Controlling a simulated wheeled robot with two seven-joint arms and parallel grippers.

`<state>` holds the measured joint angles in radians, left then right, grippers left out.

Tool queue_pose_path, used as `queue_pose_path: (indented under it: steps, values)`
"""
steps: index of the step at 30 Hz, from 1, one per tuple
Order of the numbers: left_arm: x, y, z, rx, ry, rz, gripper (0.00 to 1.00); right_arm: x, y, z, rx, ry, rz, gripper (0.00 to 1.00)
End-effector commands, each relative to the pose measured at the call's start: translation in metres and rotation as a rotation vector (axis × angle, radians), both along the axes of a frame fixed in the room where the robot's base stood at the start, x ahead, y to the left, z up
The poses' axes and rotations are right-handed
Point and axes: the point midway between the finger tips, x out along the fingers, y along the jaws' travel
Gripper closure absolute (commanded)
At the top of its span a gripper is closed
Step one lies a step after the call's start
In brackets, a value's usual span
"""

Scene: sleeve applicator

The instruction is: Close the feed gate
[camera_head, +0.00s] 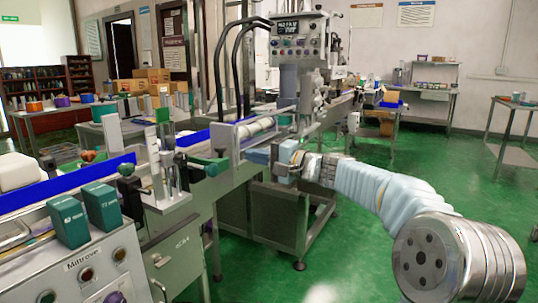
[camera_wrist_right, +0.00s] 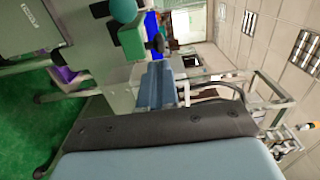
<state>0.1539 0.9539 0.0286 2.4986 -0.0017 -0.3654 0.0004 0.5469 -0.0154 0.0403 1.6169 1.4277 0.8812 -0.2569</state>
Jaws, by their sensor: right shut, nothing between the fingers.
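I take the feed gate to be the green block with a dark knob (camera_head: 212,165) at the side of the conveyor, left of my right gripper; I cannot tell how far open it stands. What looks like the same green block (camera_wrist_right: 134,42) shows at the top of the right wrist view, beyond the fingers. My right gripper (camera_head: 256,155) is beside the conveyor frame, its blue fingers together and empty. In the right wrist view its fingers (camera_wrist_right: 158,70) point toward the machine, apart from the green block. My left gripper is out of view.
Two green blocks (camera_head: 68,221) stand on the front panel. A control box (camera_head: 300,40) rises above the machine. Green floor (camera_head: 350,255) is open below my right arm. Side tables stand at the right.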

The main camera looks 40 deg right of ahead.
Motion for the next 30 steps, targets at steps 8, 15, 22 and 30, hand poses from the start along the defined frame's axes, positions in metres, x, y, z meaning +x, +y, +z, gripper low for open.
queue_pose_path:
  steps: [8, 15, 22, 30]
  values:
    - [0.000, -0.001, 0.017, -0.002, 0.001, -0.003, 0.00, 0.046, 0.019, 0.002, 0.001, 0.001, 0.000, 1.00]
    - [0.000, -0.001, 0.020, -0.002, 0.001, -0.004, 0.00, 0.060, 0.024, 0.000, 0.000, 0.001, -0.002, 1.00]
    - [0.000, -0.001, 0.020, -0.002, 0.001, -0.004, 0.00, 0.061, 0.025, -0.001, 0.000, 0.001, -0.002, 1.00]
    - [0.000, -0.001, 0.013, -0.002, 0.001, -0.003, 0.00, 0.072, 0.031, -0.003, -0.001, 0.001, 0.003, 1.00]
